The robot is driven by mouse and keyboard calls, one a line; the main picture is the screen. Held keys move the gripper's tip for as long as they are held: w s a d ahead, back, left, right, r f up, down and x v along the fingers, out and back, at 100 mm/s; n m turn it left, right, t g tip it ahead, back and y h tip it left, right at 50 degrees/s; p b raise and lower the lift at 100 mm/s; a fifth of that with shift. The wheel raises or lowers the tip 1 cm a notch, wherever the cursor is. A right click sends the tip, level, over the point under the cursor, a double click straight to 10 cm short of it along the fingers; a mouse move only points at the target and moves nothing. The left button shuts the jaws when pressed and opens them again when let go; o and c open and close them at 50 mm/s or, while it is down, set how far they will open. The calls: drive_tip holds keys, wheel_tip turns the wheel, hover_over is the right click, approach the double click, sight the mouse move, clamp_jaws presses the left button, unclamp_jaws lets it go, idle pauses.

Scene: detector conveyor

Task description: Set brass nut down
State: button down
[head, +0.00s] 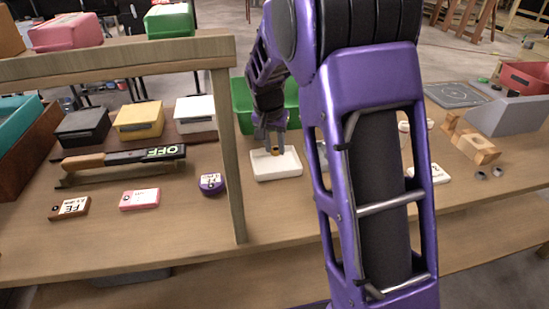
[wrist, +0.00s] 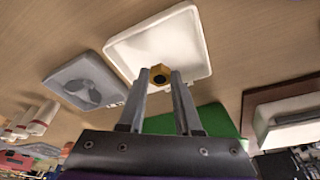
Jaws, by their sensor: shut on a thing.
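The brass nut (wrist: 160,75) is a small golden ring with a dark hole. It sits between the fingertips of my gripper (wrist: 162,80), which is shut on it. In the wrist view the nut overlaps the near edge of a white tray (wrist: 190,30). In the head view my gripper (head: 271,145) points down over the white tray (head: 285,167), with a bit of the nut's gold showing at the fingertips (head: 275,152). I cannot tell whether the nut touches the tray.
A green bin (head: 243,104) stands behind the tray. A grey tray with a round shape (wrist: 85,85) lies beside it. Free table lies in front.

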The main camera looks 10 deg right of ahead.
sight(274, 153)
drive_tip(key=shift+f, duration=1.9)
drive_tip(key=shift+f+b, duration=0.1)
drive_tip(key=shift+b, duration=0.2)
drive_tip(key=c, duration=0.6)
unclamp_jaws()
drive_tip(key=p+v, duration=0.2)
drive_tip(key=v, duration=1)
drive_tip(key=shift+w, duration=0.1)
